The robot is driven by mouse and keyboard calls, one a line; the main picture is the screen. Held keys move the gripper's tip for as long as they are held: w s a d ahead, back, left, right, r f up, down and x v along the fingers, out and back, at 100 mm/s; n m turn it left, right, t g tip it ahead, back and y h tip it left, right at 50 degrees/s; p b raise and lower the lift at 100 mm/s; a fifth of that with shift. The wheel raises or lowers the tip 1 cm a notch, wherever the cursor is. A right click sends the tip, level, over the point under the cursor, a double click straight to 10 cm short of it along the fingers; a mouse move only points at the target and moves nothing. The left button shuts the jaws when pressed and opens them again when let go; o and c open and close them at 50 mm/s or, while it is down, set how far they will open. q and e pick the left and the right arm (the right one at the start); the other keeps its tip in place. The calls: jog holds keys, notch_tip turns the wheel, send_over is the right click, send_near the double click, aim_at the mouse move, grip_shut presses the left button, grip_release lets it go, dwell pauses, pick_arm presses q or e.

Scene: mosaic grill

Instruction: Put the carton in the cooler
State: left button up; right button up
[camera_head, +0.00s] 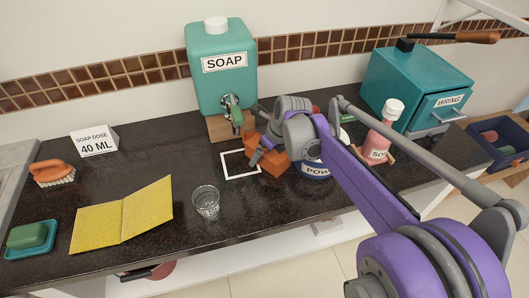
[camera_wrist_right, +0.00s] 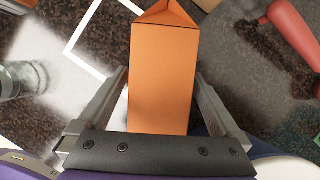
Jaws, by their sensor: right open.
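The orange carton (camera_head: 273,163) has a gabled top and stands on the dark counter, partly hidden behind my right gripper in the head view. In the right wrist view the carton (camera_wrist_right: 163,75) lies between the two fingers of my right gripper (camera_wrist_right: 161,72). The fingers are apart, one on each side, with a gap visible at the right finger. My right gripper (camera_head: 264,147) is open. My left gripper is not in view. An open dark blue box (camera_head: 503,160) at the far right holds several round things; I cannot tell if it is the cooler.
A white square outline (camera_head: 227,166) and a glass (camera_head: 206,203) are left of the carton. A teal soap dispenser (camera_head: 221,90) stands behind. A pink soap bottle (camera_head: 378,140) and a teal box labelled WRING (camera_head: 410,85) stand to the right. A yellow cloth (camera_head: 120,218) lies left.

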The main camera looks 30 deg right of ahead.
grip_shut()
dwell(0.4)
jog(key=shift+r, duration=0.1)
